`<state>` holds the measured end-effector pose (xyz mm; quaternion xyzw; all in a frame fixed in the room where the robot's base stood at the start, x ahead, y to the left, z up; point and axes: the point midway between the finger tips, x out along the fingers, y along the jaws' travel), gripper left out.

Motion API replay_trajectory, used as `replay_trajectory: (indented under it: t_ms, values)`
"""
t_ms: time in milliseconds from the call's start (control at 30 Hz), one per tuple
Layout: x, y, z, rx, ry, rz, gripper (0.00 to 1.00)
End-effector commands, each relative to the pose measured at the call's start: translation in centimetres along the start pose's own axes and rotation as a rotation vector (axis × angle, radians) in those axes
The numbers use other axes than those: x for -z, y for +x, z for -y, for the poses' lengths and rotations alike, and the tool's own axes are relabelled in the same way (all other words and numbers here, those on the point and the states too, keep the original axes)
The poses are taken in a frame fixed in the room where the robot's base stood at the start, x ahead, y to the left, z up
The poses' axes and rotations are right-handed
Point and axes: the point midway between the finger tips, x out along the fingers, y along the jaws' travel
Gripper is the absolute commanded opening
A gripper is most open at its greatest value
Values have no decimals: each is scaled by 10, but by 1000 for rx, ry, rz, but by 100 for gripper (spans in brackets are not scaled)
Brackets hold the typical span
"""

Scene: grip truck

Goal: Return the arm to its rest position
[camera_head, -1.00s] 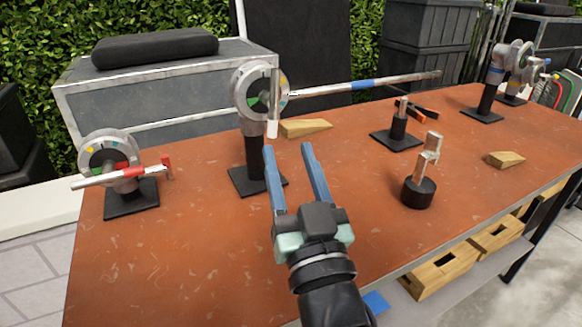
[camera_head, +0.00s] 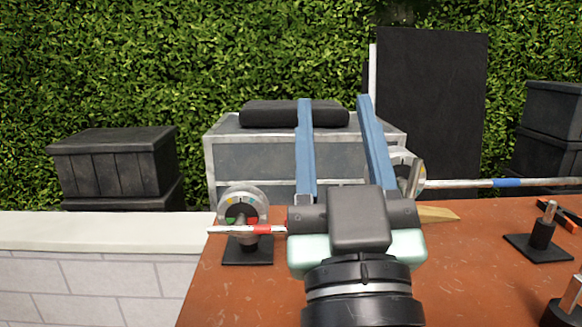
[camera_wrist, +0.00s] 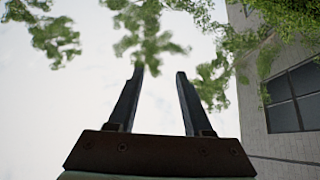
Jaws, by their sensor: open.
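My gripper (camera_head: 334,105) is raised in front of the head camera with its two blue fingers pointing up, apart and empty. It covers part of the reddish-brown table (camera_head: 225,295) and part of a middle clamp head (camera_head: 413,180). In the wrist view the gripper (camera_wrist: 159,75) also shows open, with only sky, leaves and a building wall beyond the fingers. Nothing touches the fingers.
A clamp head with dial (camera_head: 243,206) and a red-marked rod stands at the table's left. A long rod with a blue band (camera_head: 507,183) reaches right. A wooden wedge (camera_head: 438,214) and a black-based post (camera_head: 541,236) sit on the table. A grey case (camera_head: 225,160) stands behind.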

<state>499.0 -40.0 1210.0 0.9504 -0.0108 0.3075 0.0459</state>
Motion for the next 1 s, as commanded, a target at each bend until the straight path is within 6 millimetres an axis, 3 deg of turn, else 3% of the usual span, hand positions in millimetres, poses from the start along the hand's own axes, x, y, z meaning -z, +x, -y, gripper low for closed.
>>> replay_trajectory:
  t_ms: [33,100,333,667,1000]
  values:
    - [21,3,11,9,12,-40,50]
    - [44,4,19,8,25,-80,50]
    - [106,-1,33,-13,97,-193,50]
    - [165,44,25,-17,92,-187,50]
    - [247,104,17,-16,92,-186,50]
